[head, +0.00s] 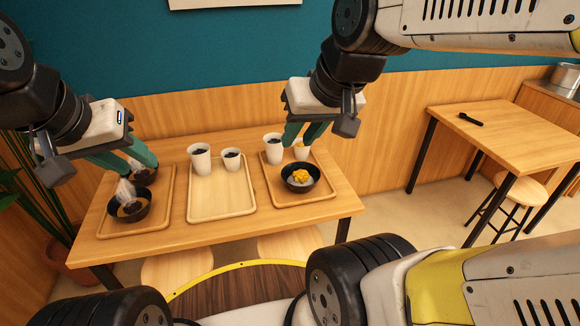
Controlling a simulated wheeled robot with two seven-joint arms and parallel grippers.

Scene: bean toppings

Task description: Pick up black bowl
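Three black bowls are on the table. One black bowl (130,215) sits at the front of the left tray, with a pale, unclear shape standing in it. A second black bowl (148,180) sits behind it, partly hidden by my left gripper. A third black bowl (300,188) holds yellow topping and sits on the right tray. My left gripper (142,168) is open, its teal fingers apart, over or beside the rear left bowl; contact is unclear. My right gripper (301,144) is open and appears empty, above the back of the right tray.
The wooden table (240,230) carries a left tray (167,205), an empty-fronted middle tray (220,205) and a right tray (325,190). White cups (201,165) stand at the back of the middle and right trays. Another table (510,140) stands at right.

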